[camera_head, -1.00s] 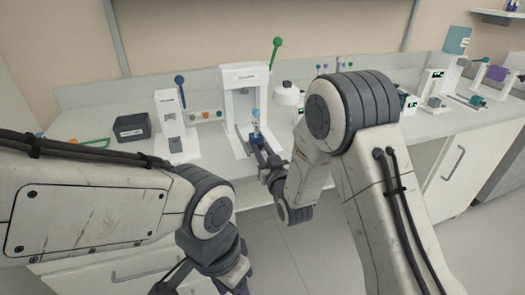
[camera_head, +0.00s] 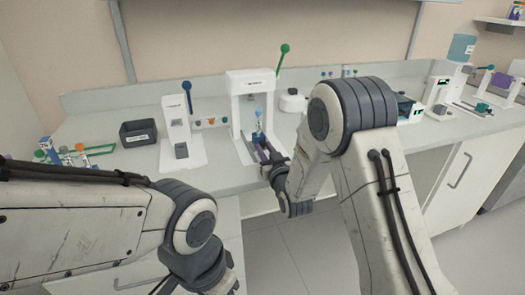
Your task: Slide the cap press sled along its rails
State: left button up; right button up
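The white cap press (camera_head: 235,108) stands on the bench at the middle, with a raised green-knobbed lever on its right. A small tube with a blue top (camera_head: 258,124) stands upright inside the press opening, apparently on the sled, whose rails run toward the bench's front edge. My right gripper (camera_head: 268,156) reaches in from the right, at the front end of the sled; its dark fingers overlap the sled there, and whether they grip it is too small to tell. My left arm is low at the left; its gripper is cut off by the bottom edge.
A white press with a blue-knobbed lever (camera_head: 178,125) stands left of the cap press. Beyond it are a dark bin (camera_head: 138,134) and a rack with coloured tubes (camera_head: 78,153). A round white device (camera_head: 292,101) sits behind on the right. Bench (camera_head: 222,178) front is clear.

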jog(key=o, duration=0.4)
jog(key=b+v, duration=0.1)
jog(key=v, duration=0.9)
jog(key=shift+s+b, duration=0.2)
jog(key=shift+b, duration=0.1)
